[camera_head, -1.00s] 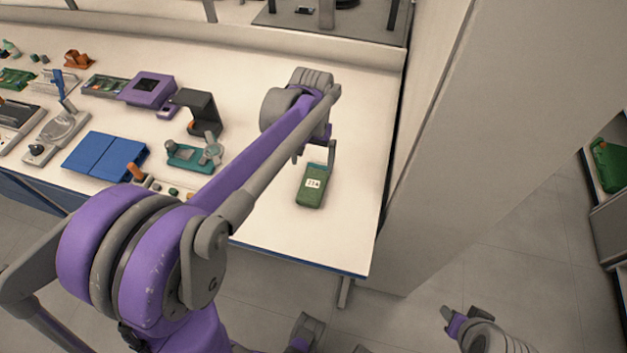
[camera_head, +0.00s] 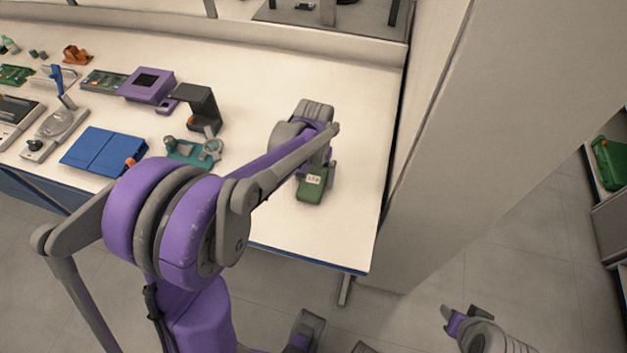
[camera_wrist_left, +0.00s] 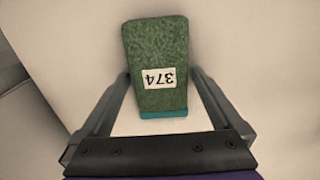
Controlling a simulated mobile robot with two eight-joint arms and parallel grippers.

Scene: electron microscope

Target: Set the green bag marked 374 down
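The green bag marked 374 (camera_head: 311,190) is over the front right part of the white table (camera_head: 345,225). It also shows in the left wrist view (camera_wrist_left: 158,50), with its white label upside down and a teal strip at its near end. My left gripper (camera_head: 324,172) is shut on the bag, one finger against each side; the left wrist view shows both fingers (camera_wrist_left: 160,82). The bag is at or just above the tabletop; I cannot tell if it touches. My right gripper (camera_head: 463,318) is empty and open, low over the floor at the bottom right.
A teal fixture (camera_head: 190,152), a black stand (camera_head: 200,105), a purple device (camera_head: 148,86) and a blue case (camera_head: 103,151) stand to the left. A wall panel (camera_head: 480,130) rises beyond the table's right edge. The tabletop around the bag is clear.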

